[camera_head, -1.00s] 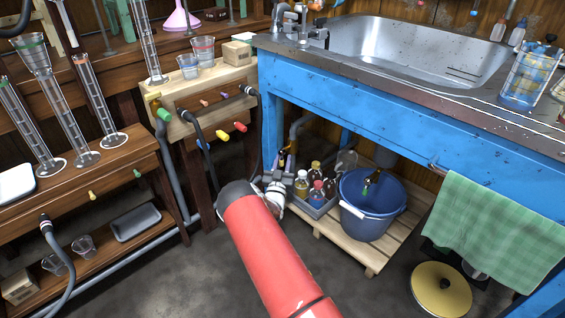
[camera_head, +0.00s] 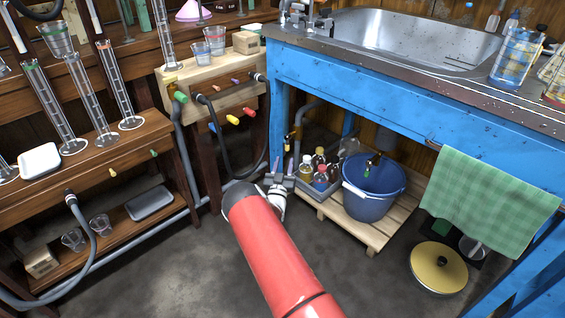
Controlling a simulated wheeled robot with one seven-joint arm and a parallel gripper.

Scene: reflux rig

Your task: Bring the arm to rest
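My red arm (camera_head: 275,255) reaches up from the bottom of the picture, over the dark floor. Its grey and white wrist bends at the far end. My gripper (camera_head: 283,168) is small in the picture, in front of the sink bench's left leg and left of the grey bottle tray. Its two thin fingers point away from me and look apart, with nothing seen between them. I cannot tell how far it is from the tray.
The grey tray (camera_head: 325,210) of bottles and a blue bucket (camera_head: 372,200) stand on a wooden pallet (camera_head: 385,232) beneath the blue sink bench (camera_head: 370,100). A wooden shelf bench (camera_head: 90,175) with glass cylinders stands left. A yellow-lidded pot (camera_head: 438,267) is at right. Floor between is clear.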

